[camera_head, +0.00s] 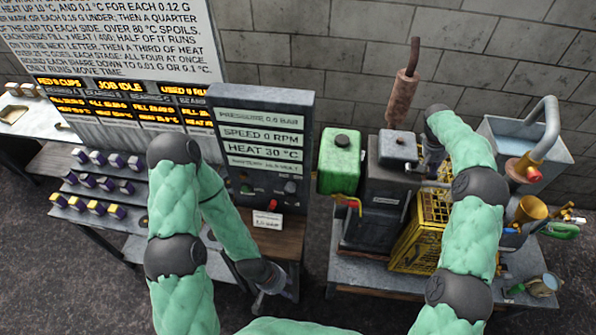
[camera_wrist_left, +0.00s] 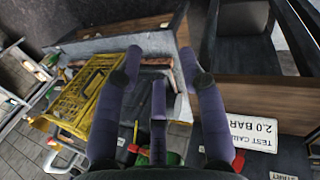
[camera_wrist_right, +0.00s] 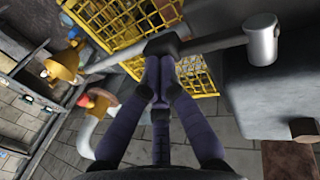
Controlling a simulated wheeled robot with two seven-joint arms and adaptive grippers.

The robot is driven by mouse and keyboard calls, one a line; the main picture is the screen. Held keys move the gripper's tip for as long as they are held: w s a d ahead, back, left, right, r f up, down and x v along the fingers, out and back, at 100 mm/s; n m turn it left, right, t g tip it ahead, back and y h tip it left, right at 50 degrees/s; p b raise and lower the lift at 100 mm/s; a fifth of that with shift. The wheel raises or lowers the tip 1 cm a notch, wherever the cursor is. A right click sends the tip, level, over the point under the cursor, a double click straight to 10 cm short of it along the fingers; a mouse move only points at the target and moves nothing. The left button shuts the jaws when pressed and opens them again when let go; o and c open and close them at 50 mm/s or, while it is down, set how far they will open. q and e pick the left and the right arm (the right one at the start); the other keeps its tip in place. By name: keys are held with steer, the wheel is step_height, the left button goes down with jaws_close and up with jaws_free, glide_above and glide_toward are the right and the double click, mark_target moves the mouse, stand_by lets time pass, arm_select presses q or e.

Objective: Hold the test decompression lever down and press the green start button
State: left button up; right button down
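The test decompression lever, a grey bar with a dark end block (camera_wrist_right: 162,45), runs to a silver cylinder (camera_wrist_right: 262,42) in the right wrist view. My right gripper (camera_wrist_right: 160,62) has its fingers drawn together, their tips at the dark block; I cannot tell whether they clasp it. In the head view this gripper (camera_head: 432,163) is at the engine's right side, partly hidden by my arm. My left gripper (camera_head: 276,288) is low in front of the control panel (camera_head: 262,150), fingers spread and empty in the left wrist view (camera_wrist_left: 157,65).
A red switch (camera_head: 272,204) and a white label (camera_head: 267,220) are at the panel's foot. A green tank (camera_head: 340,160) and yellow crate (camera_head: 420,235) flank the engine (camera_head: 385,205). A gap separates the two benches.

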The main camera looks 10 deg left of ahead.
arm_select(q)
jaws_close()
stand_by(1.4)
